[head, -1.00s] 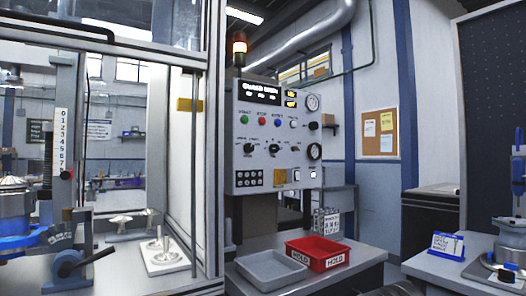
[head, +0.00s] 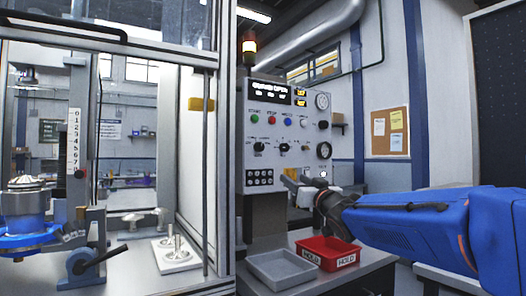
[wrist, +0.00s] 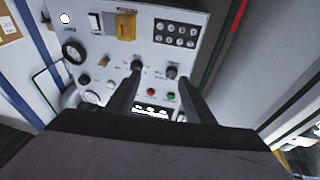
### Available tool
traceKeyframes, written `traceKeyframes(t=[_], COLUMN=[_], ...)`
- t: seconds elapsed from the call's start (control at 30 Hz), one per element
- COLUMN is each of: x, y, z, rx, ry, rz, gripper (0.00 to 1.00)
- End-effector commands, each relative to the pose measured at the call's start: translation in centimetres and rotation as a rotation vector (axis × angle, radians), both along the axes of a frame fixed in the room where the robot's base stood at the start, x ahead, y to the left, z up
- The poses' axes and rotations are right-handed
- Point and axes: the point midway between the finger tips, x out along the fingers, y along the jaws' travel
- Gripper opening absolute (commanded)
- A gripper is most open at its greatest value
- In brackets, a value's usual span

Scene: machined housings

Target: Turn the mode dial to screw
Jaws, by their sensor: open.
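The grey control panel (head: 265,166) stands upright in the middle of the head view. In the wrist view the panel is upside down, with the left knob (wrist: 171,72) and middle knob (wrist: 137,65) near the fingertips. My gripper (wrist: 159,78) is open, with nothing seen between its fingers. In the head view it is in front of the panel's lower right.
Coloured buttons (head: 272,120), a gauge (head: 324,151) and a keypad (head: 259,178) share the panel. A grey tray (head: 279,284) and a red HOLD tray (head: 345,262) sit on the bench below. A guard frame (head: 224,150) and a lever fixture (head: 84,262) are at left.

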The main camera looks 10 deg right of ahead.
Motion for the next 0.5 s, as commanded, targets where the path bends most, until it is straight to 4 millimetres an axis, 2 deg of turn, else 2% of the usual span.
traceKeyframes(t=[0.1, 0.2, 0.37, 0.5], x=[1.3, 1.7, 2.3, 3.7], y=[1.1, 1.8, 2.2, 2.7], z=[2.4, 3.4, 4.1, 4.7], rx=[0.0, 0.001, 0.003, 0.002], ry=[-0.084, -0.123, -0.141, -0.141], rz=[0.075, 0.117, 0.138, 0.138], gripper=[0.49, 0.49, 0.49, 0.49])
